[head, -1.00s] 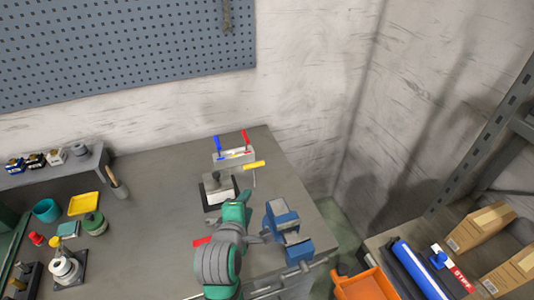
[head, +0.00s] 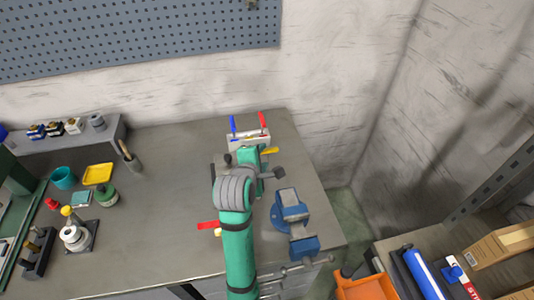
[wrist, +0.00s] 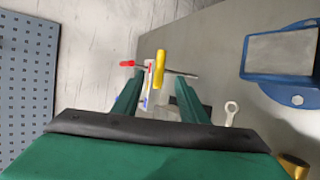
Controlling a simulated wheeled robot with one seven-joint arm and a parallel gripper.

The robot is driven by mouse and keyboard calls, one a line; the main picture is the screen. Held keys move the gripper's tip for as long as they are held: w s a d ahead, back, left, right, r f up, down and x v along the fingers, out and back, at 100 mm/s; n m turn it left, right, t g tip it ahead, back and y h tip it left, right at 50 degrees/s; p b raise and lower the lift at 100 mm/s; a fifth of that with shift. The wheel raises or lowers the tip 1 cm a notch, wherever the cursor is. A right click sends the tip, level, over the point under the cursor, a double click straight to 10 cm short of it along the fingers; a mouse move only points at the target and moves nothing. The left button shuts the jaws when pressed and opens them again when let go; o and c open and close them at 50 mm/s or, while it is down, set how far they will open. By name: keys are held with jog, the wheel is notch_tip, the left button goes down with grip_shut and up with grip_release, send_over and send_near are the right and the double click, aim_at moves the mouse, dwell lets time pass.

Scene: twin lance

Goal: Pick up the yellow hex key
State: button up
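The yellow hex key (head: 270,150) has its handle sticking out to the right of a pale holder block (head: 248,137) at the back of the bench. In the wrist view its yellow handle (wrist: 160,66) lies ahead, between the lines of my two fingers. My gripper (wrist: 159,78) is open and empty, its fingers apart on either side of the handle; I cannot tell the remaining depth. In the head view my green arm hides part of the holder's front. A blue hex key (head: 233,124) and a red hex key (head: 263,121) stand in the holder.
A blue vise (head: 291,212) stands right of my arm. A brush in a cup (head: 131,158), a yellow tray (head: 98,174) and other small items lie left. A wrench end (wrist: 231,112) shows in the wrist view. The bench between holder and brush is clear.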

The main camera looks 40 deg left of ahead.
aim_at(267, 152)
jog(key=x, duration=0.4)
jog(key=shift+w+r, duration=0.15)
jog(key=shift+d, duration=0.1)
grip_shut()
jog(key=shift+r, duration=0.1)
